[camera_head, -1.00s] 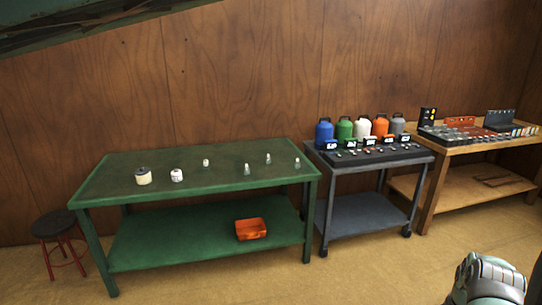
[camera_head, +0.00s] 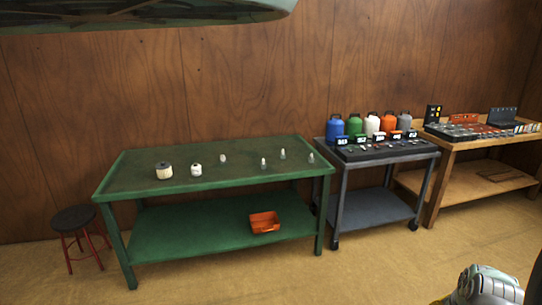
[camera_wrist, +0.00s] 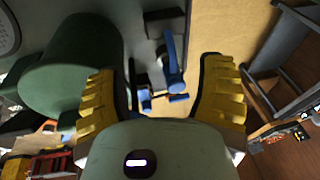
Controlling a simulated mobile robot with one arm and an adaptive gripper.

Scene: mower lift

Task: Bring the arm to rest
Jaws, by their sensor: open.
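My gripper (camera_wrist: 158,78) shows in the wrist view, with its two yellow ridged fingers spread wide apart. Nothing is held between them. Blue and dark parts (camera_wrist: 172,75) show in the gap, beyond the fingers, and I cannot tell what they belong to. A dark green rounded body (camera_wrist: 75,70) fills the view just left of the left finger; I cannot tell whether they touch. The head view does not clearly show my gripper. A rounded grey-green part at its lower right corner looks like part of my own body.
A green workbench (camera_head: 215,180) holds small jars and bulbs, with an orange bin (camera_head: 264,222) on its lower shelf. A red stool (camera_head: 75,220) stands left. A grey cart (camera_head: 375,205) with coloured jugs and a wooden bench (camera_head: 480,180) stand right. The front floor is clear.

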